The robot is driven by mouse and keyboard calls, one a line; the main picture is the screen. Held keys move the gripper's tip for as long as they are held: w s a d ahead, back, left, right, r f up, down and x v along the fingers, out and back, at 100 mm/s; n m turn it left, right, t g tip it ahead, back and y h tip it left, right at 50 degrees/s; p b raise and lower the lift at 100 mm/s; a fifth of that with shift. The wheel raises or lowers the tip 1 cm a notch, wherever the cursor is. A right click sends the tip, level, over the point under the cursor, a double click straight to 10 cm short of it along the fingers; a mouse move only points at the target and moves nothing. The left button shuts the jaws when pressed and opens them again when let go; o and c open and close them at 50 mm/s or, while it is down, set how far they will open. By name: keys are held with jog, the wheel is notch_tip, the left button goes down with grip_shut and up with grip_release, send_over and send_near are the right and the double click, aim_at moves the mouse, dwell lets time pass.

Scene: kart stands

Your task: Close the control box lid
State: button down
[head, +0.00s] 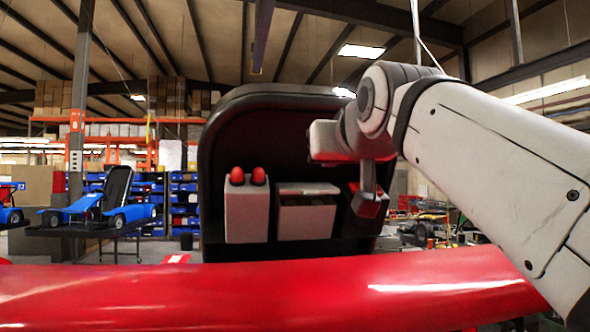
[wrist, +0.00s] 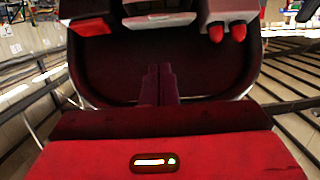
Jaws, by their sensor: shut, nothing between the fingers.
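The control box (head: 306,222) is a pale box in the middle of the black panel in the head view. Its lid (head: 308,188) is a pale plate along the top, with a dark gap below it, so it looks raised; its exact angle is hard to tell. The wrist view shows the box upside down, with a pale plate (wrist: 160,20) at the top edge. My gripper (wrist: 160,68) has its two fingers together, empty, pointing at the dark panel, apart from the box. In the head view my wrist hangs up and right of the box.
A pale box (head: 246,214) with two red knobs (head: 258,176) stands left of the control box. The curved black panel (head: 300,110) rises behind. A long red body (head: 250,290) crosses the front. A blue kart (head: 105,205) stands on a table at the far left.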

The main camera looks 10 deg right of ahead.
notch_tip(320, 180, up, 6)
jog(key=w+g+p, duration=0.2)
jog(key=g+p, duration=0.3)
jog(key=p, duration=0.4)
send_near(311, 191)
jog(key=x, duration=0.5)
jog(key=shift+w+a+r, duration=0.1)
jog(key=shift+w+r, duration=0.1)
jog(key=shift+w, duration=0.2)
jog(key=shift+w+f, duration=0.2)
jog(key=shift+f, duration=0.2)
